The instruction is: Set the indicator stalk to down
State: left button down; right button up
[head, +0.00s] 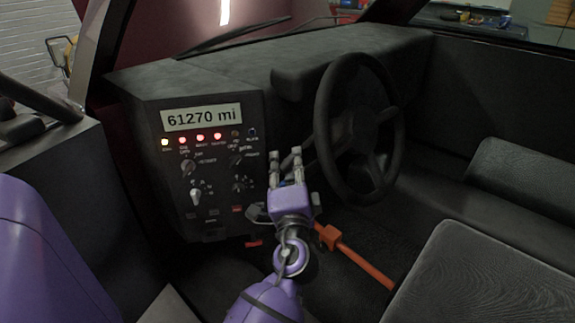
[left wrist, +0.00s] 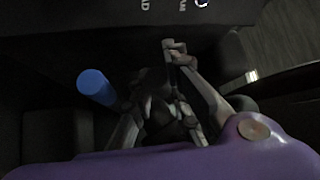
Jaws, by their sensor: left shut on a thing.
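My left gripper (head: 285,165) is in front of the dash, just left of the steering wheel (head: 356,128). Its fingers point up and are close together at the indicator stalk (head: 310,167), a thin dark lever running left from the steering column. The fingers hide most of the stalk, and its up or down setting cannot be told. In the left wrist view the gripper's fingers (left wrist: 172,112) are dim, and what lies between them is hard to make out. My right gripper is in neither view.
The dash panel (head: 217,165) left of the gripper has a mileage display (head: 201,117), lit lamps, knobs and switches. An orange-red lever (head: 355,258) lies low to the right. Seats (head: 480,270) are at the right. A blue cylinder (left wrist: 95,86) shows in the left wrist view.

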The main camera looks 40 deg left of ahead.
pick_arm(q)
jog(key=c, duration=1.7)
grip_release()
jog(key=shift+f, duration=0.25)
jog(key=shift+c, duration=0.2)
jog(key=shift+o, duration=0.4)
jog(key=shift+r, duration=0.1)
jog(key=v, duration=1.2)
jog(key=shift+d, duration=0.1)
